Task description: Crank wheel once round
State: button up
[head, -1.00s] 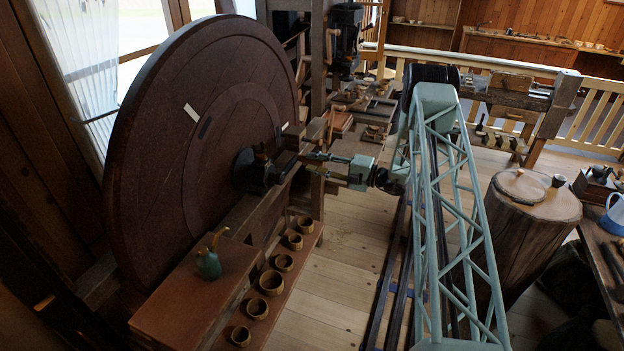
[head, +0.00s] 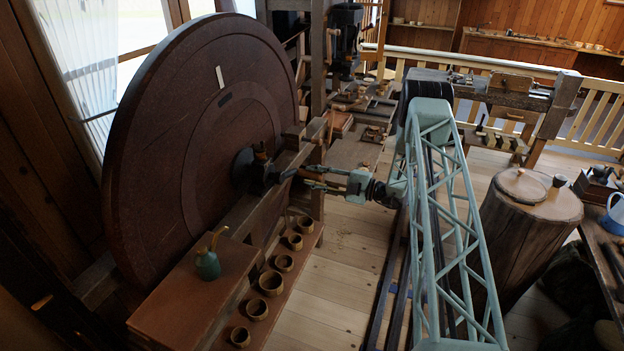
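The large dark red-brown wheel (head: 150,190) stands upright at the left. A white mark (head: 220,77) sits on its upper face, with a dark mark (head: 225,99) below it. A dark hub (head: 246,168) is at its middle. A crank with a wooden handle (head: 286,175) reaches right from the hub. My gripper (head: 308,178) comes from the right, its fingers around the handle's outer end, and looks shut on it. The fingers partly hide the handle, and their exact contact is too small to see.
A wooden bench with a green oil can (head: 208,264) stands in front of the wheel. Several small wooden cups (head: 271,282) line a low shelf (head: 300,262). A wooden post (head: 318,60) rises behind the crank. A stump (head: 525,240) stands at the right. Bare floor (head: 335,280) lies between.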

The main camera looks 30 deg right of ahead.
jog(key=shift+s+a+f+m, duration=0.1)
jog(key=shift+f+m, duration=0.15)
jog(key=shift+m, duration=0.05)
jog(key=shift+r, duration=0.25)
dwell(0.4)
jog(key=shift+f, duration=0.1)
jog(key=shift+v, duration=1.4)
jog(key=v, duration=0.8)
jog(key=shift+b, duration=0.3)
jog(key=shift+f, duration=0.15)
